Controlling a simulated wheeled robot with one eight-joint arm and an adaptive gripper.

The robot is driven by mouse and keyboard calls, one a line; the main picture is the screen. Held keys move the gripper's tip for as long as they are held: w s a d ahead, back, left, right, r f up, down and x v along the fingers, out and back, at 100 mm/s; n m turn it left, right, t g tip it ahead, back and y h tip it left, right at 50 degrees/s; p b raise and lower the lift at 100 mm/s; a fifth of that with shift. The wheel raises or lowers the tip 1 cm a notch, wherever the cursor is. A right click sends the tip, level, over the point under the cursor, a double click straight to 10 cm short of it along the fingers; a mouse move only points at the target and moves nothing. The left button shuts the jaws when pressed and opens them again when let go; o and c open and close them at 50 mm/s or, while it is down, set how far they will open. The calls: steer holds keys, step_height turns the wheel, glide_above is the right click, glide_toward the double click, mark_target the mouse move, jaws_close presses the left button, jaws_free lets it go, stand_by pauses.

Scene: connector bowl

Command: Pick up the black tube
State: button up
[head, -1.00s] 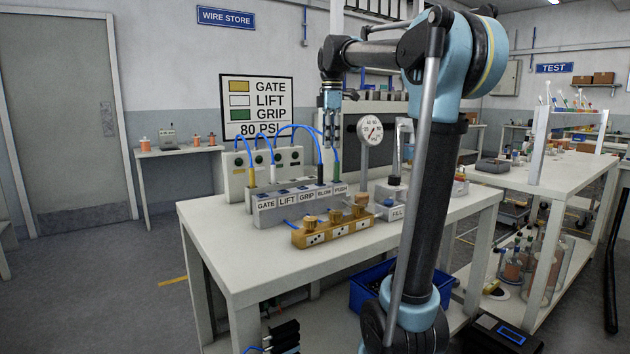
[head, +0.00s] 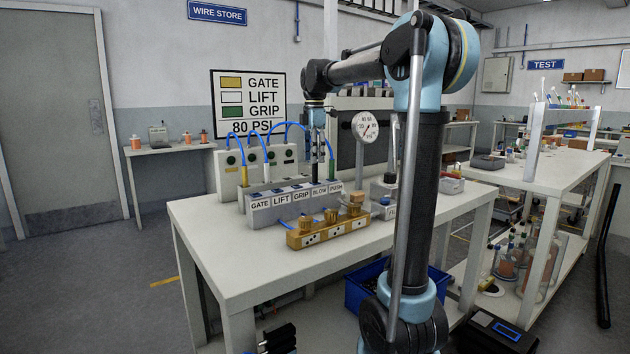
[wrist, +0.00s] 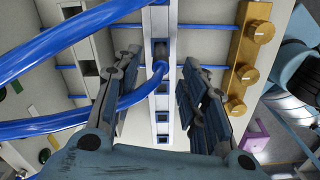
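The black tube (head: 315,174) stands upright in the BLOW slot of the grey labelled block (head: 290,202), with a blue hose curving from its top. My gripper (head: 316,152) points straight down over it, with the fingers around the tube's upper part. In the wrist view, my gripper (wrist: 158,88) is open, one finger on each side of the block's row of slots. A blue hose end lies between the fingers, with gaps on both sides. The black part is hard to make out there.
Blue hoses arch left of my gripper. A brass knob manifold (head: 328,231) lies in front; a pressure gauge (head: 365,127) stands behind right.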

mark_target(315, 174)
steer(key=shift+w+d+f, duration=0.1)
steer(key=shift+d+f, duration=0.05)
steer(key=shift+f, duration=3.65)
jaws_close()
